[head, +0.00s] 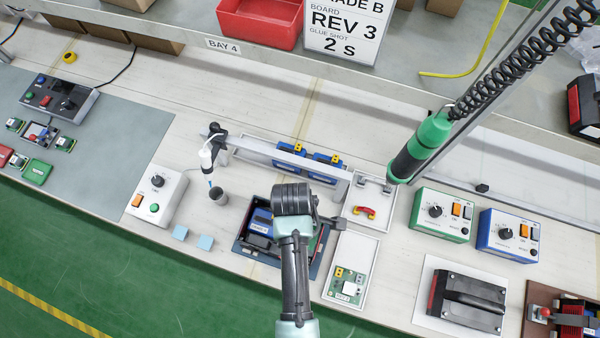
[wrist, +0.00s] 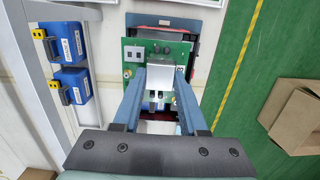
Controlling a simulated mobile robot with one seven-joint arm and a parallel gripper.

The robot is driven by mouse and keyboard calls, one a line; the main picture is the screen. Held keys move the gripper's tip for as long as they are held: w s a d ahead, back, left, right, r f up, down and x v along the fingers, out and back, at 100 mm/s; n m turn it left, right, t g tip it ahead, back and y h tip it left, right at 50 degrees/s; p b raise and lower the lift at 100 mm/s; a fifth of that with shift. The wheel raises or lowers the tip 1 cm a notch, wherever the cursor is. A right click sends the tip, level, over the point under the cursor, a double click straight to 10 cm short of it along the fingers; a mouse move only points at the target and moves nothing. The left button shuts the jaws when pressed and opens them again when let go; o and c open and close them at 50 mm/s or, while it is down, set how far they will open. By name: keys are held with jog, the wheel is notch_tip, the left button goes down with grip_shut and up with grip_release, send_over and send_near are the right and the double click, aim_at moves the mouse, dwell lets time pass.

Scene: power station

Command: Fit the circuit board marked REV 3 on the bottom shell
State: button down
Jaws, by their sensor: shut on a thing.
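My gripper (wrist: 160,85) is shut on a green circuit board (wrist: 131,75) with a silver block in its middle. Its small label is partly covered, and I cannot read the revision. The board is over or in a dark assembly tray (wrist: 205,8); the wrist view does not show whether it is seated. In the head view my arm covers much of the same dark tray (head: 240,246), where black and blue parts show at the left. The bottom shell is mostly hidden by the board and gripper. Another green board (head: 345,287) lies in a white tray (head: 355,245) to the right.
A sign (head: 343,25) reads board REV 3, glue shot 2 s. Blue parts (head: 325,165) stand behind a grey rail (head: 290,155). A green screwdriver (head: 420,145) hangs at right on a coiled cord. A glue dispenser (head: 206,158) stands left. Control boxes (head: 441,212) are at right.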

jog(key=shift+d+f+b, duration=0.1)
jog(key=shift+f+b, duration=0.95)
notch_tip(320, 180, down, 4)
jog(key=b, duration=0.4)
jog(key=shift+r, duration=0.1)
jog(key=shift+r+p, duration=0.1)
jog(key=shift+p, duration=0.2)
jog(key=shift+f, duration=0.2)
jog(key=shift+f+b, duration=0.75)
jog(key=shift+f, duration=0.25)
jog(key=shift+f+b, duration=0.35)
jog(key=shift+f, duration=0.25)
dwell(0.5)
grip_release()
jog(key=shift+s, duration=0.1)
dwell(0.6)
